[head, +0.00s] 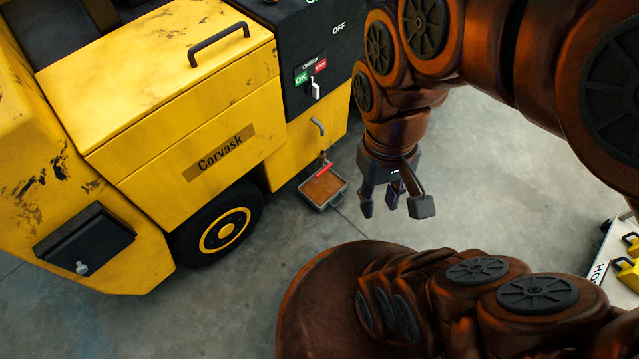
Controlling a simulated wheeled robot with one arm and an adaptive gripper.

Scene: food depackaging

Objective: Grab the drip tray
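The drip tray (340,200) is a small grey metal tray on the floor, close against the lower right side of the yellow machine. Brown-orange contents fill it, and a red-handled item (324,170) stands at its far side; I cannot tell whether that item is part of the tray. My gripper (394,208) hangs fingers down to the right of the tray, apart from it. Its fingers are spread and nothing is between them.
The yellow machine (130,95) marked Corvask fills the left, with a black wheel (218,228) left of the tray. A black control panel (300,50) with a switch sits above. The concrete floor (250,285) in front is clear. A white platform with yellow items (628,262) is at the right edge.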

